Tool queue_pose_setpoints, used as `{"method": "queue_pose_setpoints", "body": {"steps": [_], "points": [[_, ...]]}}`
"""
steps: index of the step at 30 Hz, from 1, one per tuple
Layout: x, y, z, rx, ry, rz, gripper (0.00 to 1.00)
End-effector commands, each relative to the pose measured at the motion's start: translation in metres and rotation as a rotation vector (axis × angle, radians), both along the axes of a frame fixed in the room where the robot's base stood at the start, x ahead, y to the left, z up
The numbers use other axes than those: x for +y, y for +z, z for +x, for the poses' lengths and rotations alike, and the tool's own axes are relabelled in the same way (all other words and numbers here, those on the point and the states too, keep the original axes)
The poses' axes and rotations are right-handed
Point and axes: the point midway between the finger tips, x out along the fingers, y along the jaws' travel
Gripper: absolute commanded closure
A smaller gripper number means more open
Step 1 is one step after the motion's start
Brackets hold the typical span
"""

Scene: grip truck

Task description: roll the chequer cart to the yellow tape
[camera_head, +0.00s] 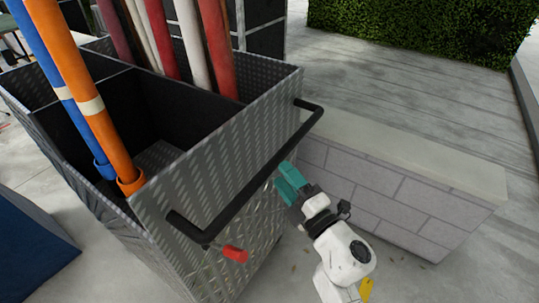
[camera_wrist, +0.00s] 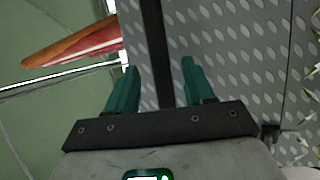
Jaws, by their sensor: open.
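The chequer cart (camera_head: 190,190) is a grey metal bin with a raised diamond pattern, filling the left and middle of the head view. Its black bar handle (camera_head: 265,165) runs along the near side. My gripper (camera_head: 285,175) has teal fingers and is at the handle's right half. In the wrist view my gripper (camera_wrist: 160,75) is open, with the black handle bar (camera_wrist: 155,45) showing between its fingers; contact cannot be told. The cart's patterned wall (camera_wrist: 230,60) lies behind. A small yellow patch (camera_head: 366,289) shows beside my arm; I cannot tell whether it is the tape.
Long coloured tubes, orange (camera_head: 85,100) among them, stand in the cart. A low block wall (camera_head: 400,190) stands close on the right. A blue object (camera_head: 30,245) is at lower left. A hedge (camera_head: 420,30) is at the back, with open paving before it.

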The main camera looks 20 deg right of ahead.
Motion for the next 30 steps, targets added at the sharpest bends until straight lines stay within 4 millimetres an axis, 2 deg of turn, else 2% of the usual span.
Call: {"method": "queue_pose_setpoints", "body": {"steps": [1,6,12,17,25,30], "points": [[0.002,0.004,0.011,-0.002,0.0,0.0,0.47],[0.009,0.008,0.04,-0.002,0.0,0.0,0.47],[0.015,0.012,0.063,-0.001,0.0,0.002,0.47],[0.016,0.013,0.07,0.001,-0.001,0.002,0.47],[0.016,0.013,0.071,0.001,-0.002,0.002,0.47],[0.016,0.013,0.071,0.001,-0.002,0.002,0.64]]}}
